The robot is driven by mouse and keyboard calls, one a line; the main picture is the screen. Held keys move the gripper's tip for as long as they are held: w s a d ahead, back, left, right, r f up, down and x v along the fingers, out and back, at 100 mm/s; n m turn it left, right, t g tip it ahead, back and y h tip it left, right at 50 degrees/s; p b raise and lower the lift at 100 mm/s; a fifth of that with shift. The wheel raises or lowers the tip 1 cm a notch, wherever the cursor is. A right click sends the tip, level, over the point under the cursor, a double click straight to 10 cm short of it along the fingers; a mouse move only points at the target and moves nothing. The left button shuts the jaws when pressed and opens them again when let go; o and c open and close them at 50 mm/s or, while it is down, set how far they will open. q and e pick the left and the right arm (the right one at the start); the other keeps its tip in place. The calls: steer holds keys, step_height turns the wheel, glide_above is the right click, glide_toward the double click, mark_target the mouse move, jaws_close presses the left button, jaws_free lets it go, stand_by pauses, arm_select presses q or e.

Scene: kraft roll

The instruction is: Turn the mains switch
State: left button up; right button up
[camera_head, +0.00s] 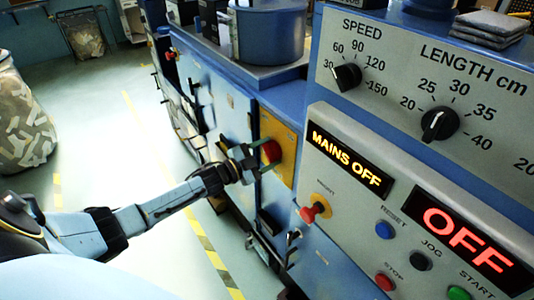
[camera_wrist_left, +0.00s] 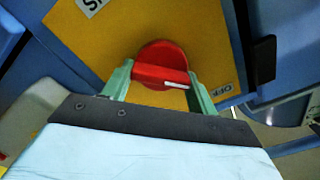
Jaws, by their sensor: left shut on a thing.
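The mains switch is a red rotary knob (camera_head: 271,151) on a yellow plate (camera_head: 284,168) on the blue machine's side. In the left wrist view the knob (camera_wrist_left: 160,56) fills the space between two green fingers. My left gripper (camera_head: 262,157) is shut on the knob's handle; the fingers also show in the wrist view (camera_wrist_left: 160,88). The amber display (camera_head: 346,160) reads MAINS OFF. My right gripper is not in view.
The control panel (camera_head: 330,114) at right has SPEED and LENGTH dials, a red display (camera_head: 464,240) reading OFF, and several buttons. A red button (camera_head: 312,212) on a yellow base sticks out. A bag of crumpled paper (camera_head: 22,125) stands at left. The floor between is clear.

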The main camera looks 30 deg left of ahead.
arm_select(q)
steer(key=o, duration=1)
steer(key=v, duration=1.3)
steer(key=shift+s, duration=0.2)
